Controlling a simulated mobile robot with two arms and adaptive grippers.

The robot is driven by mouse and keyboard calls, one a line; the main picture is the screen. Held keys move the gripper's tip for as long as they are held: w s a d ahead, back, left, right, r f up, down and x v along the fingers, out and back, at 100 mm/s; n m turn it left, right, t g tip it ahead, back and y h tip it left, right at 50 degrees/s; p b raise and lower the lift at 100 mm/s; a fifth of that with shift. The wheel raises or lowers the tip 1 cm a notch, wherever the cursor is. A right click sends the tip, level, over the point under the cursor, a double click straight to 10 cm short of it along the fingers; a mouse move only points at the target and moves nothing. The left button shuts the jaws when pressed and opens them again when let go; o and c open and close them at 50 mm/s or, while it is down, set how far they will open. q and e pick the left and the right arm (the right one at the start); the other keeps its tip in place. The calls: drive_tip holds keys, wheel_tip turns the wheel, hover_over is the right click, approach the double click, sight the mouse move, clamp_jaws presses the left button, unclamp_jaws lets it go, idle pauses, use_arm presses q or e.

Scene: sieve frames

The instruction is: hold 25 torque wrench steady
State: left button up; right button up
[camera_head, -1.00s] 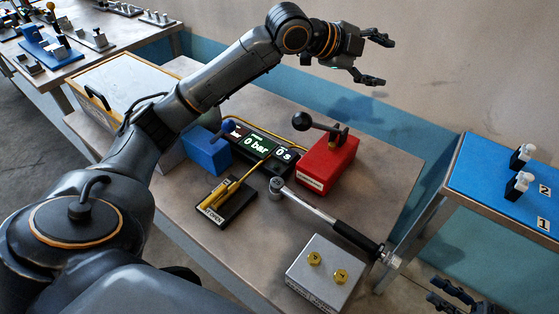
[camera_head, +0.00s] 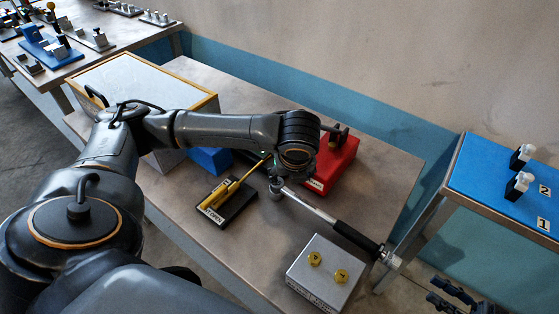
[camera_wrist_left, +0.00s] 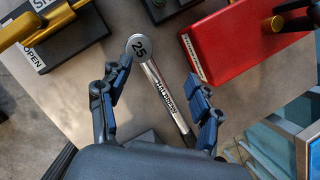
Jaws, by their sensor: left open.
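The torque wrench (camera_head: 312,207) lies diagonally across the table, with a round silver head, steel shaft and black grip. In the head view my left wrist hides that gripper. My right gripper (camera_head: 447,297) is at the bottom right, beyond the table edge and partly cut off; its opening is unclear.
A red block with a black lever (camera_head: 336,165) stands just behind the wrench. A grey box with yellow knobs (camera_head: 325,274) sits in front. A black plate with a yellow handle (camera_head: 226,203) lies left. A blue-topped table (camera_head: 480,180) stands right across a gap.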

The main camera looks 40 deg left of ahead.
use_arm(q)
drive_tip(key=shift+g+y, duration=0.3)
drive_tip(key=shift+y, duration=0.1)
drive_tip(key=a+f, duration=0.1)
drive_tip(key=f, duration=0.1)
drive_tip(key=a+f, duration=0.3)
drive_tip(key=f, duration=0.1)
drive_tip(key=shift+w+a, duration=0.1)
drive_tip(key=shift+a, duration=0.1)
clamp_jaws()
